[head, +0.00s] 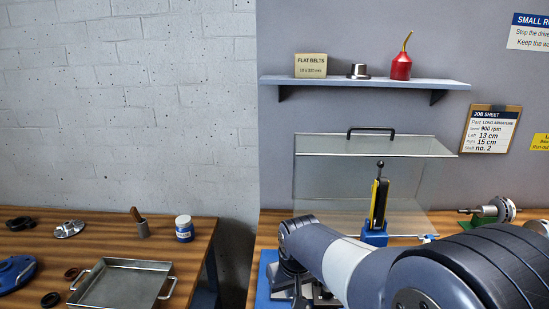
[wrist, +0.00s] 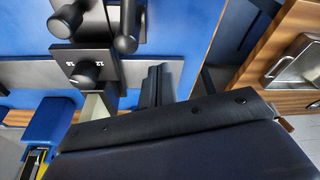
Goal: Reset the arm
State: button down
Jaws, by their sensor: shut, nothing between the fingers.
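My arm (head: 345,262) reaches in from the lower right of the head view and bends downward over the right-hand bench. In the wrist view, my gripper (wrist: 159,76) shows as two dark fingers held together, with nothing between them. Its dark body fills the lower part of that view. Beyond the fingers is a blue machine base (wrist: 190,28) with a black block carrying a numbered knob (wrist: 86,74) and dark handles. I cannot tell whether the fingers touch any of it. In the head view my arm hides much of this machine.
A rotor (head: 497,209) lies at right. The left bench holds a metal tray (head: 122,284). A shelf (head: 365,82) hangs above.

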jog(key=shift+w+a+f+m+t+h+p, duration=0.15)
jog(key=shift+w+m+p, duration=0.15)
jog(key=shift+m, duration=0.35)
jog(key=shift+w+a+m+t+h+p, duration=0.1)
jog(key=shift+w+m+t+p, duration=0.2)
jog(key=shift+m, duration=0.3)
jog(key=shift+w+a+f+m+t+h+p, duration=0.1)
jog(key=shift+w+m+h+p, duration=0.1)
jog(key=shift+w+m, duration=0.35)
jog(key=shift+w+r, duration=0.15)
jog(key=shift+w, duration=0.05)
jog(key=v, duration=0.6)
jog(key=shift+r+b, duration=0.35)
jog(key=shift+b, duration=0.1)
